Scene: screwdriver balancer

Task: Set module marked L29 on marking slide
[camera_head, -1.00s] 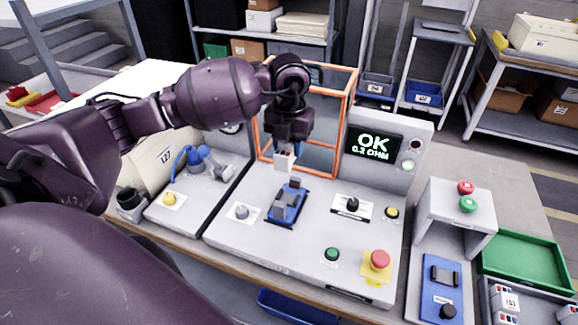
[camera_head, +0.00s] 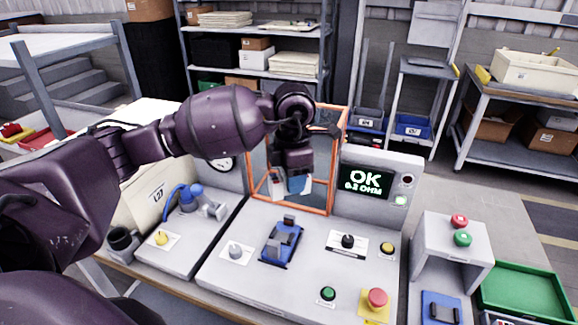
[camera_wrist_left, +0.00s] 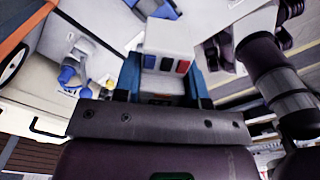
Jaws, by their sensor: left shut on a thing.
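My left gripper (camera_head: 292,184) is shut on a small white module (camera_head: 300,184) and holds it above the grey test bench, behind the blue fixture (camera_head: 281,243). In the left wrist view the module (camera_wrist_left: 168,38) shows its pale body with blue and red terminals between the blue fingers (camera_wrist_left: 165,78). I cannot read its marking.
The display (camera_head: 366,181) reads OK, 0.2 OHM. An orange-framed guard (camera_head: 331,160) stands behind the gripper. A red emergency button (camera_head: 377,298) is at the bench front. The housing (camera_head: 452,248) with red and green buttons and a green tray (camera_head: 525,290) are at the right.

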